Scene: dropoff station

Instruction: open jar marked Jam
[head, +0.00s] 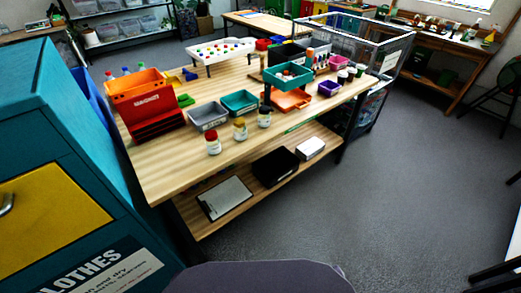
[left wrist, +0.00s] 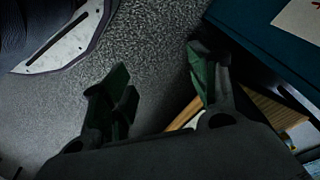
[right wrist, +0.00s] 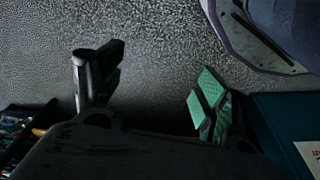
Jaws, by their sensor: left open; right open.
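Three white jars stand upright in a row at the front edge of the wooden table in the head view: a red-lidded jar (head: 213,145), a yellow-lidded jar (head: 240,132) and a dark-lidded jar (head: 264,119). All have lids on. Their labels are too small to read, so I cannot tell which is marked Jam. My left gripper (left wrist: 156,82) is open and empty in the left wrist view, above grey floor. My right gripper (right wrist: 152,84) is open and empty in the right wrist view, also over floor. Neither gripper shows in the head view or is near the jars.
On the wooden table (head: 170,172) behind the jars are a grey bin (head: 208,117), a teal bin (head: 240,102) and an orange bin (head: 140,88). A teal cabinet (head: 40,110) stands close at left. The lower shelf holds a clipboard (head: 225,197) and black box (head: 276,167). Floor at right is clear.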

